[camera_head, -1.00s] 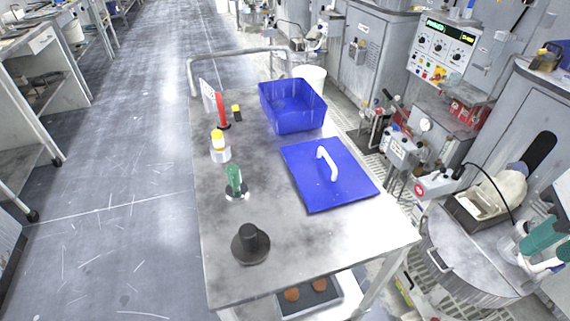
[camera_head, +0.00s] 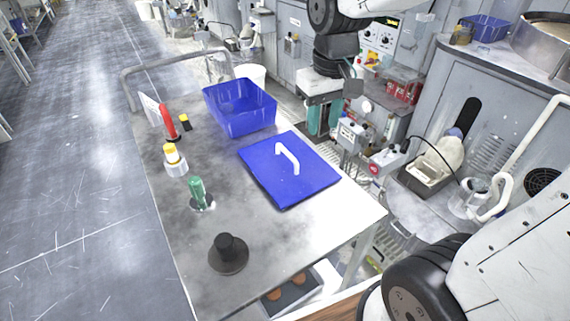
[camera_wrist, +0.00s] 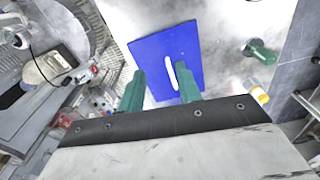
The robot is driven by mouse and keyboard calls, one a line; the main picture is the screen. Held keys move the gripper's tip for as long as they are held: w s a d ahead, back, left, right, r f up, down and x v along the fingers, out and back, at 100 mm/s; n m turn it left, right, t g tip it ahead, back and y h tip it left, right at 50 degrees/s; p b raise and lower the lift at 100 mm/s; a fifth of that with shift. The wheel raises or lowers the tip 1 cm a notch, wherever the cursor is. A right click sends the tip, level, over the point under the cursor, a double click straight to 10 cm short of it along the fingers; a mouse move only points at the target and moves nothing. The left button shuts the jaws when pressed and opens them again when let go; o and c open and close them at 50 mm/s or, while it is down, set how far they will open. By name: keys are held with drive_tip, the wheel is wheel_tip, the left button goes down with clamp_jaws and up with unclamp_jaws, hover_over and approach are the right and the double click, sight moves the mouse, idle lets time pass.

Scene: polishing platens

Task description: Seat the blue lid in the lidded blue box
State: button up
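The blue lid (camera_head: 270,183) lies flat on the metal table, its white handle (camera_head: 288,158) facing up. The open blue box (camera_head: 240,112) stands just behind the lid on the same table, with no lid on it. My gripper (camera_head: 322,118) hangs to the right of the box in the head view, beyond the table's right edge. In the wrist view my gripper (camera_wrist: 157,88) has its two green fingers apart, with nothing between them. The lid (camera_wrist: 148,52) and its handle (camera_wrist: 170,72) show past the fingertips there, with a gap. The box is not clear in the wrist view.
On the table's left side stand a black knobbed weight (camera_head: 227,254), a green-handled tool (camera_head: 198,193), a yellow-capped bottle (camera_head: 174,160) and a red item (camera_head: 167,122). A metal rail (camera_head: 128,92) rises at the table's far end. Grey machines stand along the right.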

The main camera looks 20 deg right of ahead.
drive_tip(key=n, duration=0.1)
hover_over(287, 151)
wheel_tip(287, 151, down, 11)
drive_tip(key=shift+g, duration=0.3)
wheel_tip(287, 151, down, 9)
drive_tip(key=shift+r, duration=0.1)
clamp_jaws()
